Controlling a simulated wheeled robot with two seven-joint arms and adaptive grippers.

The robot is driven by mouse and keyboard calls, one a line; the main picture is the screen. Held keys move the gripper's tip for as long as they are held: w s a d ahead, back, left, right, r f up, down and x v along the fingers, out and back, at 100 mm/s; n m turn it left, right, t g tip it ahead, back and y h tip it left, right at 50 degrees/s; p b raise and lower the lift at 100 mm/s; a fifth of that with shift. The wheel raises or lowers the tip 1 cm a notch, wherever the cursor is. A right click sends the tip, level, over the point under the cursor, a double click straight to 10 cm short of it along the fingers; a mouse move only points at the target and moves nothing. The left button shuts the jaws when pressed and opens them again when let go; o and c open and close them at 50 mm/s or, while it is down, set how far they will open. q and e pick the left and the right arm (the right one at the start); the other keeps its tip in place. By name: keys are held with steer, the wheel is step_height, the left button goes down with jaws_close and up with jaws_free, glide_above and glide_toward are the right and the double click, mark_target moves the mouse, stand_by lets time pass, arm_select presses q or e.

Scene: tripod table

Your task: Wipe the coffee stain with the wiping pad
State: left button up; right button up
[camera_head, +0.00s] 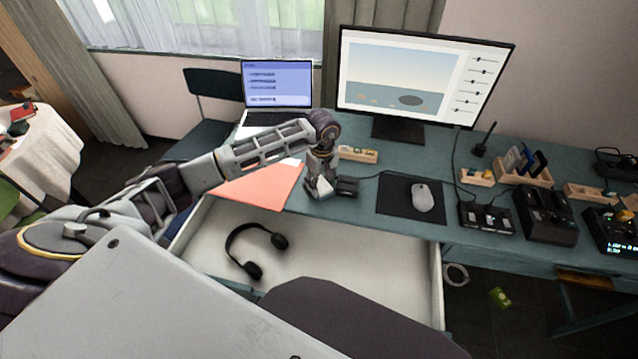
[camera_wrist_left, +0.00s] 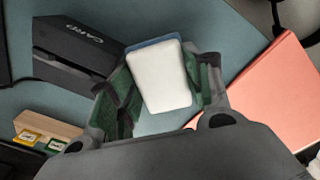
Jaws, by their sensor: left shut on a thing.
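My left gripper (camera_head: 319,190) is low over the desk, between the salmon folder and the black card reader. It is shut on the wiping pad (camera_wrist_left: 160,80), a white block with a blue layer along its far edge, which sits between the two fingers in the left wrist view. In the head view the pad (camera_head: 326,188) shows only as a small white patch at the fingertips. I cannot tell whether it touches the desk top. I see no coffee stain in either view. My right gripper is not in view.
A salmon folder (camera_head: 262,187) lies left of the gripper. A black card reader (camera_wrist_left: 75,55) is close beside it. A mouse (camera_head: 423,197) lies on a black mat (camera_head: 391,205). Below, an open drawer (camera_head: 345,275) holds headphones (camera_head: 234,250). A monitor (camera_head: 420,75) and laptop (camera_head: 277,84) stand behind.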

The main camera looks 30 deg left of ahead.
arm_select(q)
steer(key=shift+w+d+r, duration=0.15)
steer(key=shift+d+r, duration=0.15)
steer(key=shift+d, duration=0.4)
steer(key=shift+a, duration=0.7)
steer(key=shift+s+a+b, duration=0.15)
steer(key=shift+s+a, duration=0.05)
steer(key=shift+a, duration=0.5)
steer(key=shift+s+a+b, duration=0.15)
steer(key=shift+s+a, duration=0.05)
steer(key=shift+a, duration=0.45)
steer(key=shift+a+f, duration=0.1)
steer(key=shift+a, duration=0.05)
steer(key=shift+s+a+f+b, duration=0.1)
steer(key=shift+s+a+b, duration=0.15)
steer(key=shift+a, duration=0.65)
steer(key=shift+s+a+f+b, duration=0.15)
steer(key=shift+s+a, duration=0.1)
steer(key=shift+a, duration=0.65)
steer(key=shift+r, duration=0.1)
steer(key=shift+r, duration=0.1)
